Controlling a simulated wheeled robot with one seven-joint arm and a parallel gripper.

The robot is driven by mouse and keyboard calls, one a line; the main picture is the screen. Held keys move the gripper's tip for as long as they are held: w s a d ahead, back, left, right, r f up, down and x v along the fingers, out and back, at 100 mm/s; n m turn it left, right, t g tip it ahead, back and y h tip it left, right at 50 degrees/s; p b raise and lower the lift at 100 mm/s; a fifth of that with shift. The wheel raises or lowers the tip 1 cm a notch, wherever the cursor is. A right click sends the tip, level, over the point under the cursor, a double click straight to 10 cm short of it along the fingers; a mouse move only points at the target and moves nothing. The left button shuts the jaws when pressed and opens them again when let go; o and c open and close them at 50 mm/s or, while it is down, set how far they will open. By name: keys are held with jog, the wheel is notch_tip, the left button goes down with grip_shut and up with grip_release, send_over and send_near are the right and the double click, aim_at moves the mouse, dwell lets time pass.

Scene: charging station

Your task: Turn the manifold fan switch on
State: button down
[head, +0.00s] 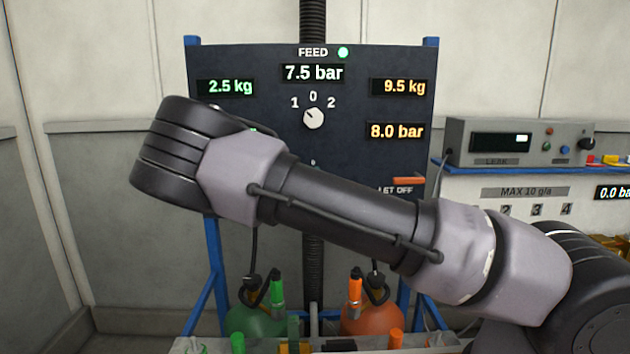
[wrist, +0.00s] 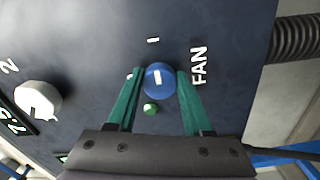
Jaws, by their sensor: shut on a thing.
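In the wrist view the fan switch (wrist: 159,80) is a round blue knob with a white pointer mark, on a dark panel beside the label FAN (wrist: 199,66). Its pointer mark lies along the picture's vertical, in line with the white tick (wrist: 153,40) above it. Another mark left of the knob is mostly hidden by a finger. A small green lamp (wrist: 151,109) sits just below the knob. My gripper (wrist: 160,74) has its green fingers on the knob's two sides, shut on it. In the head view my arm hides the fan switch and gripper.
The dark panel (head: 365,65) carries a white FEED selector (head: 313,118), which also shows in the wrist view (wrist: 38,100), and lit readouts. Green (head: 250,322) and orange (head: 372,320) bottles stand below. A grey leak instrument (head: 520,142) sits on a shelf at right.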

jog(key=shift+f, duration=0.1)
dwell(0.3)
jog(key=shift+c, duration=1.5)
grip_release()
jog(key=shift+s, duration=0.15)
jog(key=s, duration=1)
jog(key=shift+s, duration=0.3)
